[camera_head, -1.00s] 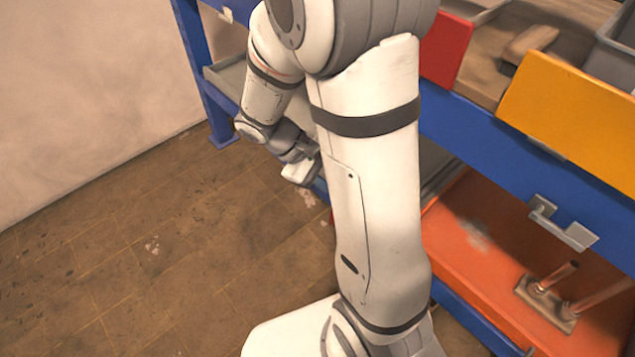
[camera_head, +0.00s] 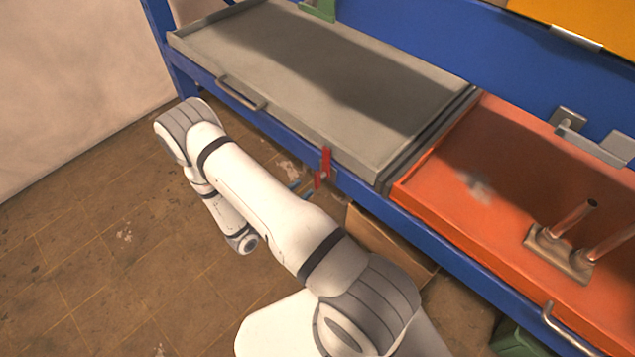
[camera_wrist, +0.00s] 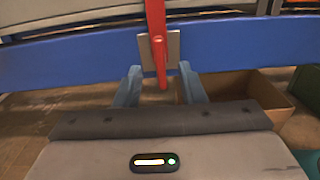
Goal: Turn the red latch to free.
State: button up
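The red latch (camera_head: 324,168) is on the blue front rail below the corner of the grey tray, standing upright. In the wrist view the red latch (camera_wrist: 156,42) stands vertical over a small metal plate (camera_wrist: 174,50) on the blue rail. My gripper (camera_wrist: 160,74) is open, its two blue-grey fingers apart on either side of the latch's lower end. Nothing is held between the fingers, and I cannot tell whether they touch the latch. In the head view the gripper is mostly hidden behind my arm.
The grey tray (camera_head: 290,60) with a handle (camera_head: 240,95) lies left of an orange tray (camera_head: 450,190) carrying metal posts (camera_head: 575,220). A cardboard box (camera_wrist: 240,92) sits below the rail. Open floor (camera_head: 90,240) lies to the left.

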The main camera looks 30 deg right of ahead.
aim_at(317, 177)
jog(key=x, duration=0.5)
jog(key=b+x, duration=0.1)
jog(key=x, duration=0.1)
jog(key=shift+w+d+f, duration=0.15)
jog(key=shift+d+f, duration=0.15)
grip_shut()
dwell(0.4)
